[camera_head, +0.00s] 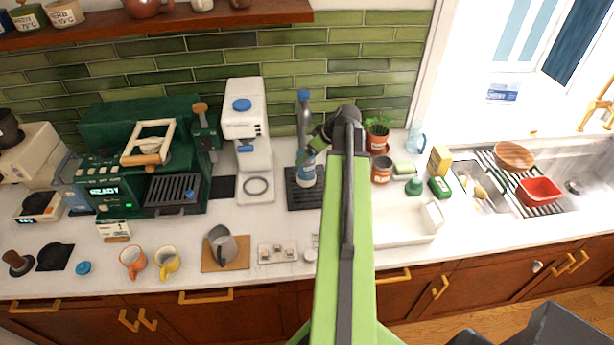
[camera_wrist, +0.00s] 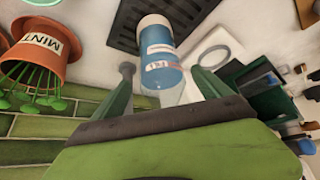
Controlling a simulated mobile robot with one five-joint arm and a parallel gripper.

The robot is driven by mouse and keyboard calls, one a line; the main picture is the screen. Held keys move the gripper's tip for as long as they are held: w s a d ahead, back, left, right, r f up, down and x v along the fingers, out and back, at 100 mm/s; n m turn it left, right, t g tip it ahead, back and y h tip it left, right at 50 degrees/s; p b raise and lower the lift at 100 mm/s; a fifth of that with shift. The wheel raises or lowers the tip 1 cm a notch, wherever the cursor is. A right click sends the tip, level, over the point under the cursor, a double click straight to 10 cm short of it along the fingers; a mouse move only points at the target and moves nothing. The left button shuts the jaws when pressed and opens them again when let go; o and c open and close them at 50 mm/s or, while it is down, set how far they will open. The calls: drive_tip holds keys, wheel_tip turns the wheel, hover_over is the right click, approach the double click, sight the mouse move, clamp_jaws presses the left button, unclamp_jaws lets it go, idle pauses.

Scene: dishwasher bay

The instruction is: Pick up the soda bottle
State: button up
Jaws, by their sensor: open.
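The soda bottle (camera_wrist: 160,50) is blue with white bands and a label. It stands at the dark slotted tray and also shows in the head view (camera_head: 306,174), partly covered by my arm. My gripper (camera_wrist: 162,72) is open, with one finger to each side of the bottle's near part in the wrist view. I see no clear contact between the fingers and the bottle. In the head view my gripper (camera_head: 314,147) is small and partly hidden by my arm.
The dark slotted tray (camera_head: 297,200) lies under the bottle. A white machine (camera_head: 242,115) stands to its left. A plant pot marked MINT (camera_wrist: 40,50) and a red can (camera_head: 381,170) are to the right in the head view. The green tiled wall (camera_head: 285,65) is close behind.

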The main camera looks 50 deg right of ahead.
drive_tip(key=b+x, duration=0.1)
drive_tip(key=x, duration=0.2)
drive_tip(key=shift+w+a+f, duration=0.1)
drive_tip(key=shift+a+f, duration=0.05)
drive_tip(key=shift+c, duration=0.5)
clamp_jaws()
